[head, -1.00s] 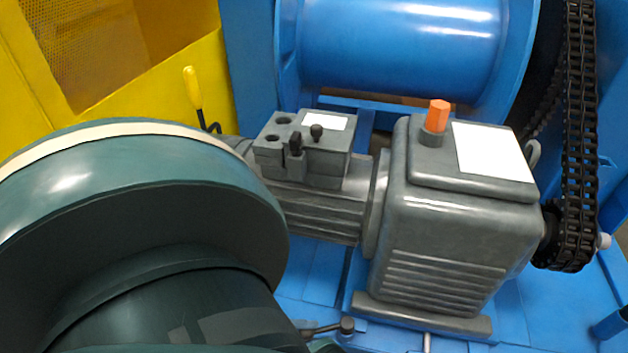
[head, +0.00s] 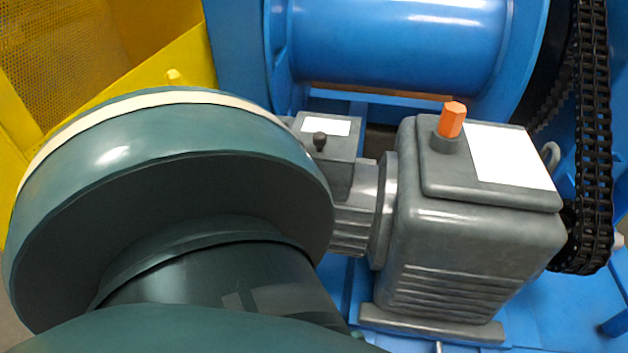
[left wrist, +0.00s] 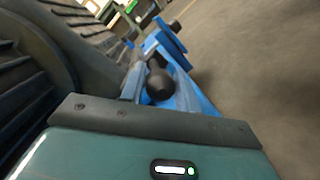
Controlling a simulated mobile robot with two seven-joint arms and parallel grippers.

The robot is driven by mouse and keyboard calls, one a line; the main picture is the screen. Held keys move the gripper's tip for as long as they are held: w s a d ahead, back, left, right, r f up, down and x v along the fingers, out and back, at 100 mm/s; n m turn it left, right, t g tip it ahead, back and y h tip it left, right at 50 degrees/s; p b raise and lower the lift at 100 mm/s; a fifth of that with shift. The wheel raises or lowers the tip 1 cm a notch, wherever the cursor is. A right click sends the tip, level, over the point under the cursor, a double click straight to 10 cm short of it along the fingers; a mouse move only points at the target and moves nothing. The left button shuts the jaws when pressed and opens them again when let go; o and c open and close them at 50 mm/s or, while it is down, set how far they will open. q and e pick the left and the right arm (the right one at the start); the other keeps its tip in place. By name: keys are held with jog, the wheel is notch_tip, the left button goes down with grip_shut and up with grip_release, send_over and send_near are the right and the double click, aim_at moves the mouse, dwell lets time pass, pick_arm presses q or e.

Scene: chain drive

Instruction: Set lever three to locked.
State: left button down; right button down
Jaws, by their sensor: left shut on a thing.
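My left arm (head: 170,170) fills the left and lower part of the head view and hides its own gripper there. In the left wrist view, my left gripper (left wrist: 152,118) shows as a teal body with a dark bar. A lever with a rounded black knob (left wrist: 159,84) stands right in front of it, and the gripper is shut on it. The finger contact is not clear. In the head view, a small black-knobbed lever (head: 319,141) stands on the grey box of the motor. No lever number or locked mark is readable. My right gripper is not in view.
The grey gearbox (head: 470,240) with an orange cap (head: 452,119) stands right of my arm. A chain (head: 593,130) hangs at the far right, and a blue drum (head: 400,40) is behind. A yellow guard (head: 120,70) is at the left. Open floor (left wrist: 260,60) shows in the wrist view.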

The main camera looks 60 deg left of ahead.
pick_arm(q)
jog(key=shift+a, duration=0.15)
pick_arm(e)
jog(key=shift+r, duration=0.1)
pick_arm(q)
jog(key=c, duration=1.1)
grip_release()
jog(key=shift+o, duration=0.2)
jog(key=shift+w, duration=0.1)
jog(key=shift+r, duration=0.15)
jog(key=shift+r+p, duration=0.4)
jog(key=shift+p, duration=0.1)
notch_tip(320, 180, up, 8)
jog(key=p, duration=0.6)
jog(key=shift+f, duration=0.1)
jog(key=shift+r+p, duration=0.4)
jog(key=shift+r, duration=0.15)
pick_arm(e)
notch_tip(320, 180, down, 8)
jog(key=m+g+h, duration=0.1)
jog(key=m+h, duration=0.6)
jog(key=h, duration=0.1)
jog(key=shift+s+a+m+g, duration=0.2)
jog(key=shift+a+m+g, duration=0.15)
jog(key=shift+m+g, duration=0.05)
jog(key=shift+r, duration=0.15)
